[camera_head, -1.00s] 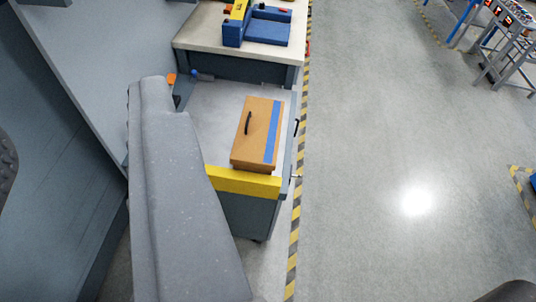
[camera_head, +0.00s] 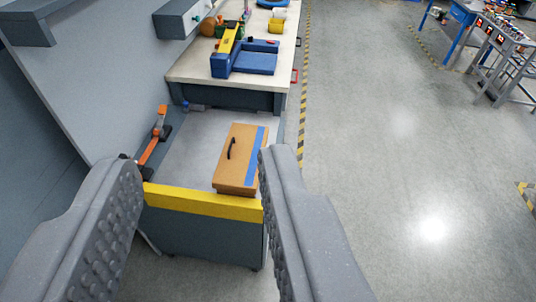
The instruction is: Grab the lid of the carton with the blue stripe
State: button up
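The carton (camera_head: 222,175) is a brown box lying on a grey cart top, with a blue stripe (camera_head: 256,158) along the right side of its lid. A dark curved handle (camera_head: 232,148) stands on the lid, left of the stripe. My gripper (camera_head: 198,165) is open and empty, its two grey padded fingers wide apart in the foreground. The carton lies beyond the fingers, between the tips in the picture and nearer the right one. The right fingertip overlaps the carton's right edge in view; I see no contact.
The cart has a yellow front edge (camera_head: 203,203). An orange-handled tool (camera_head: 153,142) is at its left, by a grey wall. Behind stands a workbench (camera_head: 187,72) with a blue and yellow device (camera_head: 245,60). Open floor (camera_head: 400,160) lies to the right.

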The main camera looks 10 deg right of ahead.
aim_at(237, 170)
jog(key=z, duration=0.15)
jog(key=i, duration=1.05)
jog(key=u, duration=1.5)
jog(key=k, duration=0.75)
jog(key=z, duration=0.2)
jog(key=i, duration=0.85)
jog(key=z, duration=0.05)
